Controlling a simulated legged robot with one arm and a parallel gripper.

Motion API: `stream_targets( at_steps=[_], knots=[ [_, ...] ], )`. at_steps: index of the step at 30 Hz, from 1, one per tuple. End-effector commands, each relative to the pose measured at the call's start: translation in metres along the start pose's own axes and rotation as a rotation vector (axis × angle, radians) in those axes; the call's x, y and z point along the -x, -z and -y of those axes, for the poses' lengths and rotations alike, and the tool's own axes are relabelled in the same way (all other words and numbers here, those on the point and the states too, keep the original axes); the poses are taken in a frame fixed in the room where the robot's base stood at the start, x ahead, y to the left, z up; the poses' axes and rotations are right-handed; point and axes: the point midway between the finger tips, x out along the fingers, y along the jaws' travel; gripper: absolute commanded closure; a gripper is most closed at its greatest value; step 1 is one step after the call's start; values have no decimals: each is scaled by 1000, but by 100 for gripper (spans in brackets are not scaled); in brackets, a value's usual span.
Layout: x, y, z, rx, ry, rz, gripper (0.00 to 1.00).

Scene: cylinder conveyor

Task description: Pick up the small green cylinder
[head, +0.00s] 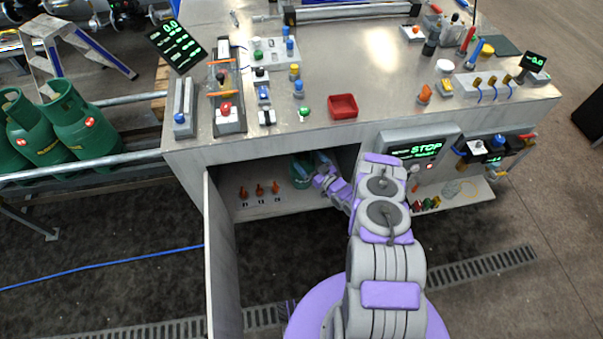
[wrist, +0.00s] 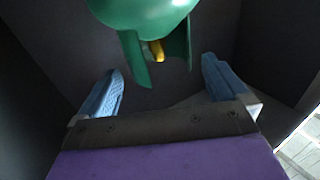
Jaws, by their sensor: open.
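The small green cylinder (wrist: 142,14) is at the top of the wrist view, inside a dark compartment, with a green collar and a yellow valve (wrist: 157,50) toward my gripper. In the head view the green cylinder (head: 300,172) stands inside the open cabinet under the bench, partly hidden by my gripper. My gripper (wrist: 162,88) is open, its two blue fingers apart and nothing between them; the cylinder's collar is just beyond the fingertips. In the head view my gripper (head: 322,172) reaches into the cabinet beside the cylinder.
The cabinet door (head: 222,255) stands open on the left. Small orange parts (head: 260,190) sit on the cabinet floor left of the arm.

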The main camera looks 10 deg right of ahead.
Motion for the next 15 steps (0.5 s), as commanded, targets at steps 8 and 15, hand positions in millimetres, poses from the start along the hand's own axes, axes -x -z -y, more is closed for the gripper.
stream_targets(
  at_steps=[8, 15],
  knots=[
    [-38, -4, 3, 3, 4, -3, 0],
    [-50, -2, 3, 1, 1, -1, 0]
  ],
)
